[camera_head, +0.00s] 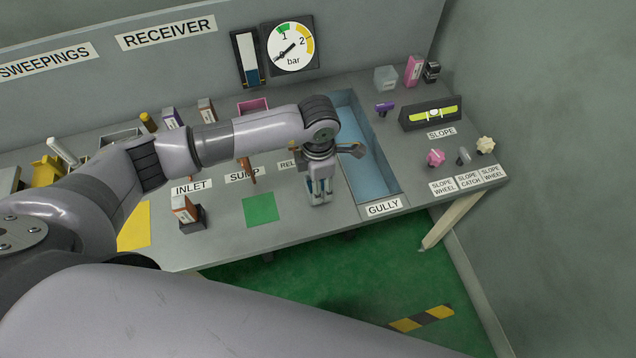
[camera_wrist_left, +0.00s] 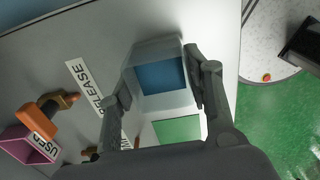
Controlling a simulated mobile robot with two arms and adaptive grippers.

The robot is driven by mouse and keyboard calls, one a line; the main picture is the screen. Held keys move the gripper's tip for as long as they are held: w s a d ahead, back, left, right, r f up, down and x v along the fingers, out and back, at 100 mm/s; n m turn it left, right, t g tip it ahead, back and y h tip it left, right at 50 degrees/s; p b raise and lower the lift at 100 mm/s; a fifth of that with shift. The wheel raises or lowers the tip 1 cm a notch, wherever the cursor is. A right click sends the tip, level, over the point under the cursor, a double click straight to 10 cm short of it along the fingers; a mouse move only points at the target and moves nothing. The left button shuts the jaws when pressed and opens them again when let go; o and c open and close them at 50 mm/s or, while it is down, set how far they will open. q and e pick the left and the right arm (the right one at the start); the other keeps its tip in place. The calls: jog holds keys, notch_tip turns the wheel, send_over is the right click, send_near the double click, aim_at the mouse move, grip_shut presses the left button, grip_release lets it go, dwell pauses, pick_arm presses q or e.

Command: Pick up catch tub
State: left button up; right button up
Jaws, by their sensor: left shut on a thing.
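My left gripper (camera_head: 319,196) is over the front part of the bench, between the green square and the gully. In the left wrist view the left gripper (camera_wrist_left: 158,88) has its fingers on opposite sides of a pale, boxy tub (camera_wrist_left: 147,52) with a blue inside, and is shut on it. I take this for the catch tub. In the head view the tub is mostly hidden by the gripper, with only bluish parts between the fingers. I cannot tell whether it touches the bench. My right gripper is not in view.
The blue gully trough (camera_head: 368,160) lies just right of the gripper. A green square (camera_head: 260,208) lies to the left. A small boxed holder (camera_head: 190,214) stands near the inlet label. A clear container (camera_head: 386,78) and slope parts (camera_head: 436,157) are at the right.

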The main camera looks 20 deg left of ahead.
pick_arm(q)
notch_tip(320, 180, up, 20)
jog(key=p, duration=1.2)
jog(key=shift+f, duration=0.15)
